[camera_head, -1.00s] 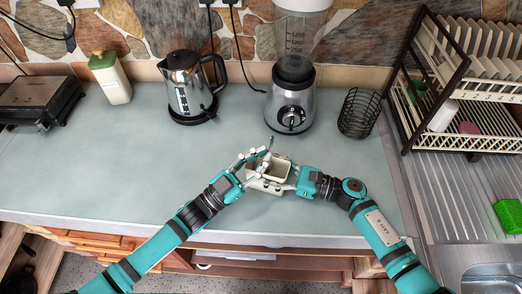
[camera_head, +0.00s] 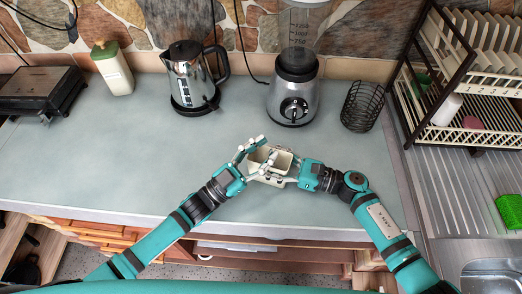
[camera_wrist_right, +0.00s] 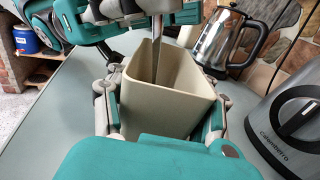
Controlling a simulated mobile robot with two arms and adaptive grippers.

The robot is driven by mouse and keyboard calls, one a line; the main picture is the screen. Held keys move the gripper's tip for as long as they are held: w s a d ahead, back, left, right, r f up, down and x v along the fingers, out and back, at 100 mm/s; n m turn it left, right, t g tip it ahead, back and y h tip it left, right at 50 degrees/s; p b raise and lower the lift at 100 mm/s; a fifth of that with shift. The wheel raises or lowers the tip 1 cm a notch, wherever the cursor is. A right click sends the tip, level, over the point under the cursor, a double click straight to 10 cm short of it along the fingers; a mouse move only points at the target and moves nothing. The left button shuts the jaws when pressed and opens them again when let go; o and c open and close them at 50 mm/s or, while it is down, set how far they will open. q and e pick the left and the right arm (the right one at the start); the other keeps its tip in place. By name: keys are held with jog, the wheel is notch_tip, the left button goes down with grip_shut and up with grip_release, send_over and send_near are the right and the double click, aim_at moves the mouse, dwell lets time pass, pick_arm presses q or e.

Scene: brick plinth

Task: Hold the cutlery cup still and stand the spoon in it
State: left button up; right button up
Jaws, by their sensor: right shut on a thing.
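The cream cutlery cup (camera_head: 283,160) stands upright near the counter's front edge; it fills the middle of the right wrist view (camera_wrist_right: 160,110). My right gripper (camera_head: 283,176) is shut on the cup from the right, one finger along each outer side. The spoon's metal shaft (camera_wrist_right: 157,45) runs down through the cup's mouth, and its lower end is inside, hidden by the near wall. My left gripper (camera_head: 265,150) is over the cup's left side with its fingers spread. It is close to the spoon's upper part, which I cannot make out in the head view.
A kettle (camera_head: 187,80), a blender (camera_head: 294,92) and a black wire basket (camera_head: 361,107) stand behind the cup. A dish rack (camera_head: 455,134) is at the right.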

pick_arm(q)
jog(key=s+a+f, duration=0.2)
jog(key=s+a, duration=0.8)
jog(key=a, duration=0.3)
jog(key=shift+s, duration=0.2)
dwell(0.5)
pick_arm(e)
jog(key=o, duration=1.2)
